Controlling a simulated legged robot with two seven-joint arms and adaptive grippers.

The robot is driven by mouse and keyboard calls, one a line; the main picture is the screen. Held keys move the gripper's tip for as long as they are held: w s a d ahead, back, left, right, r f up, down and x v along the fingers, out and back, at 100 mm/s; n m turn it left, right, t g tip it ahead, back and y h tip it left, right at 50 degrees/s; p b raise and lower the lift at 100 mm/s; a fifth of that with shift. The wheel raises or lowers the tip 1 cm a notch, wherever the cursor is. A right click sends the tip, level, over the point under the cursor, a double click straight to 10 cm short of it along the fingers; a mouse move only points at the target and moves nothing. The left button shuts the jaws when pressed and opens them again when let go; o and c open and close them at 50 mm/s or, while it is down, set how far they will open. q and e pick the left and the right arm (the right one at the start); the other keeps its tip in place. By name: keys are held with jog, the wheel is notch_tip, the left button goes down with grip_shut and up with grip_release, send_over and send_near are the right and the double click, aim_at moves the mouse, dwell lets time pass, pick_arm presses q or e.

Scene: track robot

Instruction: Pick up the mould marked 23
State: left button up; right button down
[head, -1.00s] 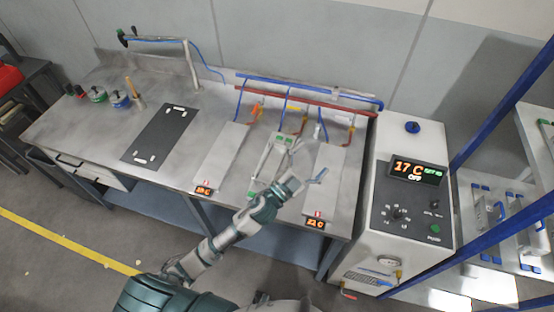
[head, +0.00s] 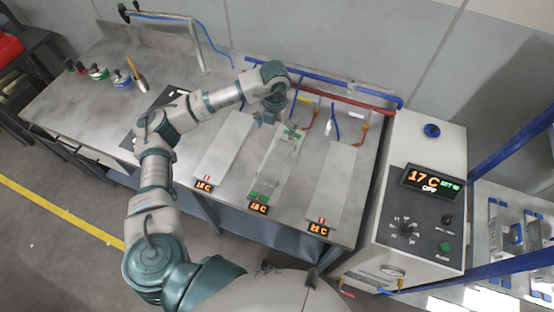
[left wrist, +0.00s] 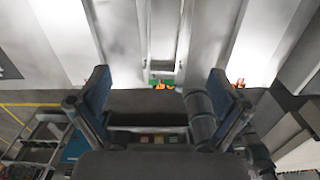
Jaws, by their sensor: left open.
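A long grey mould (head: 280,158) with green ends lies on the middle plate of the bench in the head view. No number 23 can be read on it. It also shows in the left wrist view (left wrist: 163,45), running away from the camera between the finger lines. My left gripper (head: 268,118) is at the far end of the mould, pointing down beside its upper left end; my wrist partly hides that spot. In the left wrist view the two fingers (left wrist: 160,76) are wide apart with nothing between them. My right gripper is not in view.
Bare plates flank the mould, left (head: 225,150) and right (head: 333,182), with lit displays at their front edges. Blue and red pipes (head: 340,95) run along the bench's back. A control cabinet (head: 415,210) stands at the right, by a blue-framed rack holding similar grey pieces (head: 503,222).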

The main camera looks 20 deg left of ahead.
pick_arm(q)
send_over(277, 162)
notch_tip(277, 162, down, 6)
jog(key=f, duration=0.2)
jog(key=f+p, duration=0.1)
jog(key=shift+w+d+f, duration=0.2)
jog(key=shift+w+f, duration=0.1)
jog(key=shift+f, duration=0.25)
jog(key=f, duration=0.1)
jog(key=f+p, duration=0.1)
jog(key=f, duration=0.1)
jog(key=s+f, duration=0.1)
jog(key=shift+a+f, duration=0.3)
jog(key=shift+a, duration=0.05)
jog(key=shift+a+f, duration=0.1)
jog(key=shift+f, duration=0.15)
jog(key=shift+w, duration=0.1)
jog(key=shift+d, duration=0.3)
jog(key=c, duration=0.7)
jog(key=shift+d+r, duration=0.1)
jog(key=c, duration=1.2)
jog(key=shift+o, duration=0.2)
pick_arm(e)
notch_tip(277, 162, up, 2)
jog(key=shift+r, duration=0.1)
